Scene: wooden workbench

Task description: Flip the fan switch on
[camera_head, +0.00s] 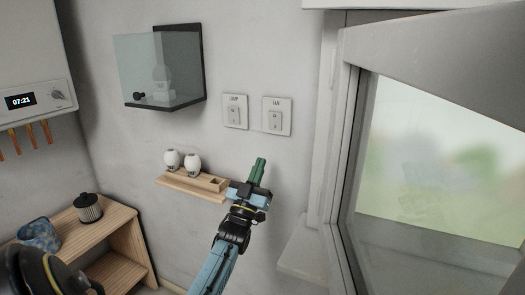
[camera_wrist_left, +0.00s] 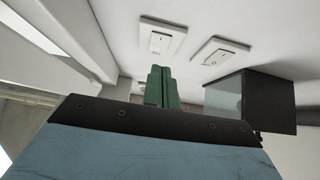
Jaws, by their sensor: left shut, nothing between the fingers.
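The fan switch (camera_head: 276,118) is a white rocker on a square plate marked FAN, on the grey wall. It also shows in the wrist view (camera_wrist_left: 159,41), at upper middle. A similar lamp switch (camera_head: 235,113) is just left of it in the head view. My left gripper (camera_head: 260,163) has green fingers, shut together and empty, pointing up toward the wall below the fan plate. In the wrist view the fingertips (camera_wrist_left: 159,70) appear below the fan plate, with a gap of wall between. I cannot tell which way the rocker is tipped. My right gripper is not in view.
A glass-fronted box (camera_head: 165,70) hangs left of the switches. A small wooden shelf (camera_head: 190,189) with two white items is left of my gripper. An open window (camera_head: 440,150) is on the right. A wooden cabinet (camera_head: 125,230) stands lower left.

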